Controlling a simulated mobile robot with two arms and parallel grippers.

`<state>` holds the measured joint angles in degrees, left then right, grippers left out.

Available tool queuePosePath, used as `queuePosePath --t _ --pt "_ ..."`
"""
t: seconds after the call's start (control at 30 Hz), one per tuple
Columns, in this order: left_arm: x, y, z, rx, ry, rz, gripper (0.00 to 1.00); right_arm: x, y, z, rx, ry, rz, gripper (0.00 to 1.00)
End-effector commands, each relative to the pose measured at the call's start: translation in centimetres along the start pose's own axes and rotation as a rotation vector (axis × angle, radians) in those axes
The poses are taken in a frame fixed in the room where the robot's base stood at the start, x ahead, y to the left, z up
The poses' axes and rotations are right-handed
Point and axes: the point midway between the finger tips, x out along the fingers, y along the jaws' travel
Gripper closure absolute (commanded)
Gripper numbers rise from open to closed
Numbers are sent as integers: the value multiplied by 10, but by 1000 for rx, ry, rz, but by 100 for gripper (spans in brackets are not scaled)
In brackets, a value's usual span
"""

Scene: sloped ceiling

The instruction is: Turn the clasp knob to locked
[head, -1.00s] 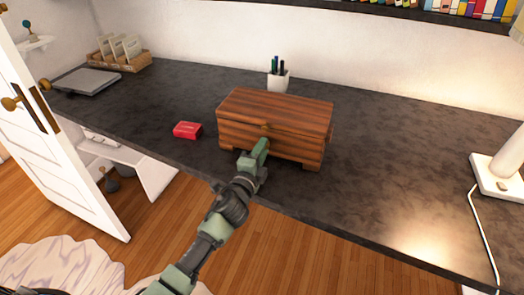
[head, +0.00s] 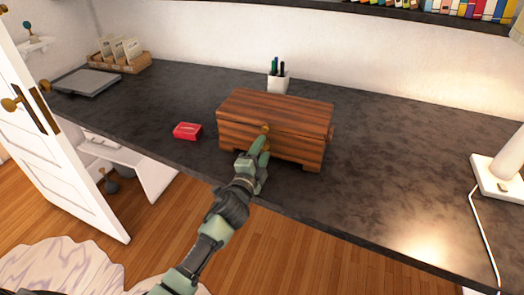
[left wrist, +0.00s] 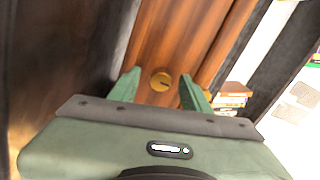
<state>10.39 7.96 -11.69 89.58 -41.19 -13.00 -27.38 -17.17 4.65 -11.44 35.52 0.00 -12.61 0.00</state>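A reddish-brown wooden chest (head: 280,112) with a closed lid stands on the dark desk. Its round brass clasp knob (head: 266,129) is on the front face, and in the left wrist view the knob (left wrist: 161,82) has a dark line across its face. My left gripper (head: 263,146) is in front of the chest, just below the knob. In the left wrist view its two green fingers (left wrist: 159,88) are apart, one on each side of the knob, with gaps between them and it. My right gripper is in neither view.
A red box (head: 187,131) lies left of the chest and a white pen cup (head: 278,82) stands behind it. A lamp (head: 500,170) with a cord is at the far right. The dark desk (head: 400,170) is clear between chest and lamp.

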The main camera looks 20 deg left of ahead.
Motion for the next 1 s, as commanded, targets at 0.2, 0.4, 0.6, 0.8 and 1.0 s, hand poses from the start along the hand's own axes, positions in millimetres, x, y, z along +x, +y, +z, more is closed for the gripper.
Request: queuePosePath --t 0.2,0.4,0.6,0.8,1.0 --pt "0 -1 0 1 1 -1 53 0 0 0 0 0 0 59" --pt "-12 0 0 2 1 -1 53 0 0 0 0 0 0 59" --pt "-46 2 0 1 1 1 53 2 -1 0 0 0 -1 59" --pt "-72 1 0 0 0 0 53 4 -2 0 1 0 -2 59" --pt "-78 0 0 1 0 -1 53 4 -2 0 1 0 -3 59"
